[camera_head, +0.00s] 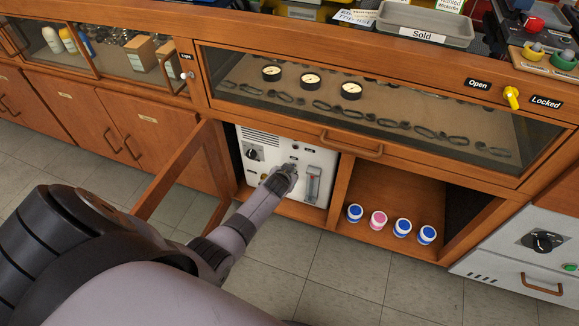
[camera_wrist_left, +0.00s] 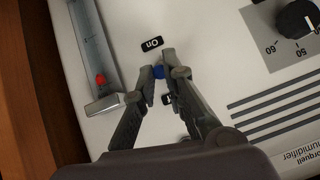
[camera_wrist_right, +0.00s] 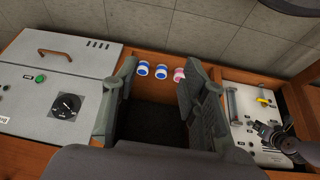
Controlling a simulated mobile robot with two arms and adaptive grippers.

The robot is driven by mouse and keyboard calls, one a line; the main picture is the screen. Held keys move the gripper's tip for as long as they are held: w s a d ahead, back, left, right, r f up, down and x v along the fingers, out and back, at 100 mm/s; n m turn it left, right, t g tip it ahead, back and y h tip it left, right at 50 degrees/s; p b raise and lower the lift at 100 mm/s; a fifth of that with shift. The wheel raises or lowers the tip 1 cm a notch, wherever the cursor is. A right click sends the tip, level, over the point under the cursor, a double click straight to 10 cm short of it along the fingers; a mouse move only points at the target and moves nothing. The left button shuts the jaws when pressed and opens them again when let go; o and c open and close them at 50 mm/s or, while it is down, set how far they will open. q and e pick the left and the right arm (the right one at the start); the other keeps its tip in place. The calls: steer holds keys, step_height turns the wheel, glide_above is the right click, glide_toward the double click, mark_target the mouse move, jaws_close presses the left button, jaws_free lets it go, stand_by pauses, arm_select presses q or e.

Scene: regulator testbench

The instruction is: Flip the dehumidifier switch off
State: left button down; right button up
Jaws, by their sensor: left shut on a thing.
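The white dehumidifier (camera_head: 262,150) stands in the open cabinet bay, and its front panel (camera_wrist_left: 225,65) fills much of the left wrist view. A small blue-tipped switch (camera_wrist_left: 158,72) sits beside the black "On" label (camera_wrist_left: 151,44). A second dark label (camera_wrist_left: 167,98) is mostly hidden behind my fingers. My left gripper (camera_wrist_left: 161,67) has its fingertips closed on the blue switch tip. In the head view the left gripper (camera_head: 288,170) covers the switch. My right gripper (camera_wrist_right: 158,80) is open and empty, and only the right wrist view shows it.
The dehumidifier has a black dial (camera_wrist_left: 296,19) and a gauge tube with a red float (camera_wrist_left: 100,79). An open wooden door frame (camera_head: 180,175) stands left of my left arm. Several lidded jars (camera_head: 378,219) stand in the right bay. A glass-fronted drawer (camera_head: 360,105) overhangs the dehumidifier.

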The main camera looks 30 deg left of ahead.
arm_select(q)
steer(key=shift+w+a+r+g+p, duration=0.2)
steer(key=shift+r+g+p, duration=0.25)
steer(key=shift+g+p, duration=0.9)
arm_select(e)
steer(key=shift+s+d+f+g+p, duration=0.1)
steer(key=shift+s+f+g, duration=0.15)
steer(key=shift+f, duration=0.3)
steer(key=shift+s+d+f+g+p, duration=0.15)
steer(key=shift+f+g, duration=0.15)
steer(key=shift+f, duration=0.2)
steer(key=shift+s+a+f+g+p, duration=0.1)
steer(key=shift+s+f+g, duration=0.15)
steer(key=shift+f, duration=0.3)
arm_select(q)
steer(key=shift+t, duration=0.35)
steer(key=c, duration=1.7)
jaws_free()
steer(key=shift+d, duration=0.1)
steer(key=shift+o, duration=0.2)
arm_select(e)
steer(key=shift+w, duration=0.1)
